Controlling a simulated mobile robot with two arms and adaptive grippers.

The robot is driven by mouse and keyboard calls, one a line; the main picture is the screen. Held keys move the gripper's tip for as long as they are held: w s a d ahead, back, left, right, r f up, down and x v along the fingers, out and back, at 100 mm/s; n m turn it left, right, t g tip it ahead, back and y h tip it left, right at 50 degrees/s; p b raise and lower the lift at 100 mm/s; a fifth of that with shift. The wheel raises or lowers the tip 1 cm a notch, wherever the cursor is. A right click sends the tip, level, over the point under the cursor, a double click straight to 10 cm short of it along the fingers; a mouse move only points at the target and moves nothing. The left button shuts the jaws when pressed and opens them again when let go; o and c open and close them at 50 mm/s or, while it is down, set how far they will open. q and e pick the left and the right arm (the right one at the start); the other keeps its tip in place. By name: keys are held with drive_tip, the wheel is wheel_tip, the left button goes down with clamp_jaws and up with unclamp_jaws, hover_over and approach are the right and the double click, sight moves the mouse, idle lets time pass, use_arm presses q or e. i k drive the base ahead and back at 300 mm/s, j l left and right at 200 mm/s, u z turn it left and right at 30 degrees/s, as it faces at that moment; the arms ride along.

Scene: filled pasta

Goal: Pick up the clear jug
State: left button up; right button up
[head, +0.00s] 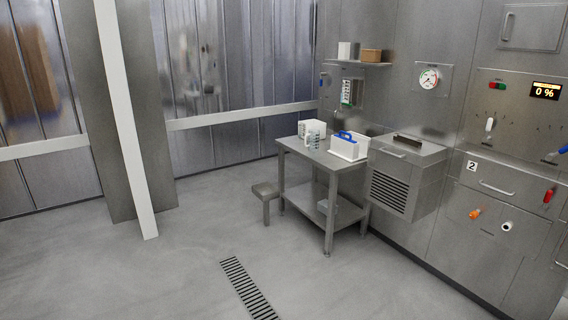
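A clear jug (313,140) stands upright on a steel table (333,164) against the right wall, some way off from me. It looks transparent with markings, but it is small in the view. Neither of my grippers shows in the head view.
A small steel stool (265,190) stands left of the table. A boxy steel unit with a vented front (402,170) is right of it. A floor drain (246,288) crosses the open floor in front. A white post (125,120) stands at left.

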sight(314, 134)
drive_tip(key=i+j, duration=0.2)
drive_tip(key=i, duration=0.85)
drive_tip(key=i+j+u, duration=0.1)
drive_tip(key=i, duration=0.95)
drive_tip(key=j, duration=0.1)
